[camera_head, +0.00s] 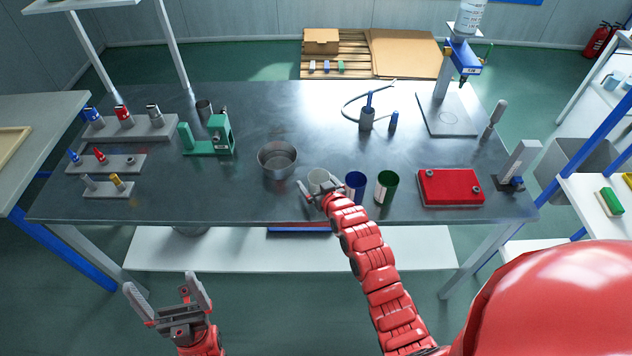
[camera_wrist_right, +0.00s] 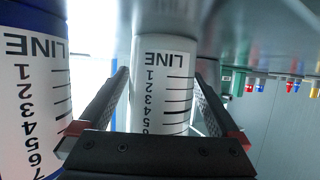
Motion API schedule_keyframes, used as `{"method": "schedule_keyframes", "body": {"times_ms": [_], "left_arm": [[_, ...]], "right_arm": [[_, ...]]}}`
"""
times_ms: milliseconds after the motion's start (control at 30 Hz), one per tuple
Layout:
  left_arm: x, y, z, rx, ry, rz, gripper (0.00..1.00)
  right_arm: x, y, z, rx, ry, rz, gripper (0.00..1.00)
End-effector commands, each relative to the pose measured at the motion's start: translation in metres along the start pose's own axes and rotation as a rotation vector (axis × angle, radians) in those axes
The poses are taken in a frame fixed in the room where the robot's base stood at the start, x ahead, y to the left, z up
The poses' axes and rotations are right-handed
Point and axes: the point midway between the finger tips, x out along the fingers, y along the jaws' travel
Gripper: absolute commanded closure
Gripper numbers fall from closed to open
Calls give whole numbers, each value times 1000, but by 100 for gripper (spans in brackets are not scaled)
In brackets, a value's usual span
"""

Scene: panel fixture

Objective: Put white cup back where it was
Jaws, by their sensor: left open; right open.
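The white cup (camera_head: 318,177) stands upright on the metal table, at the left end of a row with a blue cup (camera_head: 355,184) and a green cup (camera_head: 386,184). My right gripper (camera_head: 318,189) is open at the white cup. In the right wrist view, which is upside down, the white cup (camera_wrist_right: 163,90) with its printed scale lies between the two spread fingers; I cannot tell if either finger touches it. The blue cup (camera_wrist_right: 32,95) is just outside one finger. My left gripper (camera_head: 160,283) is open and empty, in front of the table.
A metal bowl (camera_head: 277,160) stands left of the white cup. A red box (camera_head: 450,187) is right of the green cup. Holders with small parts (camera_head: 130,127) and a green fixture (camera_head: 212,137) are at the left. The table (camera_head: 300,112) is clear behind the bowl.

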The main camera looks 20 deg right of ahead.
Motion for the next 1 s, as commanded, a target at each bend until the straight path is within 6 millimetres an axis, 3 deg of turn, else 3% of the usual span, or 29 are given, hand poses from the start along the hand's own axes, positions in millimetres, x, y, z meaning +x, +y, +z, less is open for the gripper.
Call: {"method": "schedule_keyframes", "body": {"times_ms": [67,267,733,1000], "left_arm": [[5,0,-1,0,0,0,0],[-4,0,1,0,0,0,0],[-21,1,4,0,0,0,0],[-24,1,4,0,0,0,0]], "right_arm": [[-2,0,-5,0,0,0,1],[-20,1,-2,-1,5,1,1],[-100,1,0,1,2,2,1],[-120,0,-2,0,0,1,1]]}}
